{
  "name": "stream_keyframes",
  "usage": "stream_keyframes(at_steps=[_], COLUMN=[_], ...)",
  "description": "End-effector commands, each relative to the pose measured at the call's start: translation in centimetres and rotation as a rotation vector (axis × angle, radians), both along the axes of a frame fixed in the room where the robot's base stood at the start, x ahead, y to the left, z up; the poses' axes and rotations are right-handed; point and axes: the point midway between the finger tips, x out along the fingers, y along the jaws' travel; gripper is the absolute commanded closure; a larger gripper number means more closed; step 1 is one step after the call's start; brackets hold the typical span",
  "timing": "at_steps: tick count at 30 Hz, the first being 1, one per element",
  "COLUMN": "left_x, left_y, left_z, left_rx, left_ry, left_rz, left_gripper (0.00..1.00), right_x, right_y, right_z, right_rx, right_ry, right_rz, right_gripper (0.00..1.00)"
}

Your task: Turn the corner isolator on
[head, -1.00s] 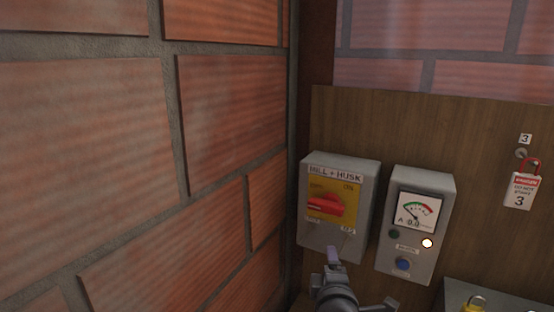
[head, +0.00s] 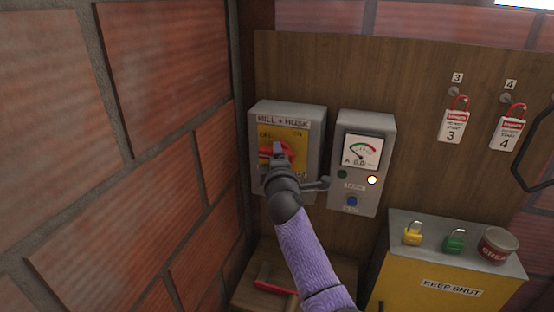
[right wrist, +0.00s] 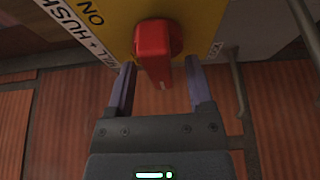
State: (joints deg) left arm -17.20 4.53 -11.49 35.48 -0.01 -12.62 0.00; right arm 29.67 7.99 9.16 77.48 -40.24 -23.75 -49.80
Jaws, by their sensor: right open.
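The corner isolator is a grey box (head: 316,118) labelled MILL + HUSK, with a yellow plate and a red rotary handle (head: 264,152). It is mounted on the wooden board beside the brick corner. The handle lies roughly sideways in the head view, partly hidden by my right gripper (head: 281,152). In the right wrist view the red handle (right wrist: 154,50) shows between the two open fingers of my right gripper (right wrist: 162,85), with a gap on each side. The fingertips are close to the yellow plate (right wrist: 202,18). My left gripper is not in view.
A grey meter box (head: 384,128) with a lit white lamp and a blue button is just right of the isolator. Padlocks and a tin (head: 497,246) stand on a yellow cabinet (head: 400,288) below. A brick wall (head: 160,75) is close left.

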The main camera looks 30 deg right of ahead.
Motion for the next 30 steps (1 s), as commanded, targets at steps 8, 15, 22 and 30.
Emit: stream_keyframes(at_steps=[8, 15, 22, 30], left_x=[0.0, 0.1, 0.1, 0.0], left_y=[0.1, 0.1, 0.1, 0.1], left_z=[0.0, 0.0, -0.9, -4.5], left_rx=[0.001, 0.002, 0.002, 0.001], left_ry=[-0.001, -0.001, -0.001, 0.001], left_rz=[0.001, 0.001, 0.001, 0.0], left_gripper=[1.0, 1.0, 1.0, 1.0], right_x=[0.0, 0.0, 0.0, 0.0], right_y=[0.0, 0.0, 0.0, 0.0], right_z=[0.0, 0.0, -0.3, -0.8], right_rx=[0.0, 0.0, 0.025, 0.138], right_ry=[0.0, 0.0, -0.03, -0.165], right_rz=[0.0, 0.0, 0.0, 0.001], right_gripper=[0.87, 1.0, 1.0, 1.0])
